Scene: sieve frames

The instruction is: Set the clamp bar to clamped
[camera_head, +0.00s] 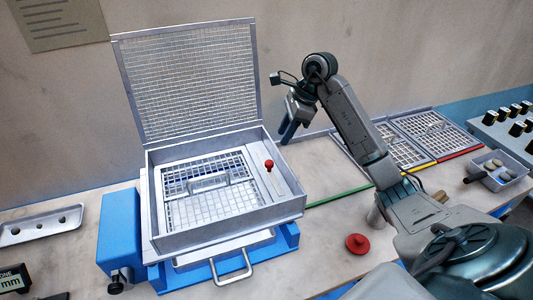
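An open metal sieve box (170,230) sits on a blue stand, its mesh lid (190,85) raised at the back. A mesh sieve frame (205,188) with a handle lies inside. A small red-knobbed lever (268,164) stands upright by a light slotted strip at the right inside the box; it may be the clamp bar, but no label shows. My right gripper (289,130) points down behind and right of the lever, above the box's back right corner, apart from the lever. Its fingers are small and overlap, so their opening is unclear. My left gripper is out of view.
Framed mesh screens (430,138) lie on the table at the right, beside a small tray of stones (494,174) and a knob panel (515,127). A red knob (357,243) stands near the front. A metal tray with holes (42,226) lies at the left.

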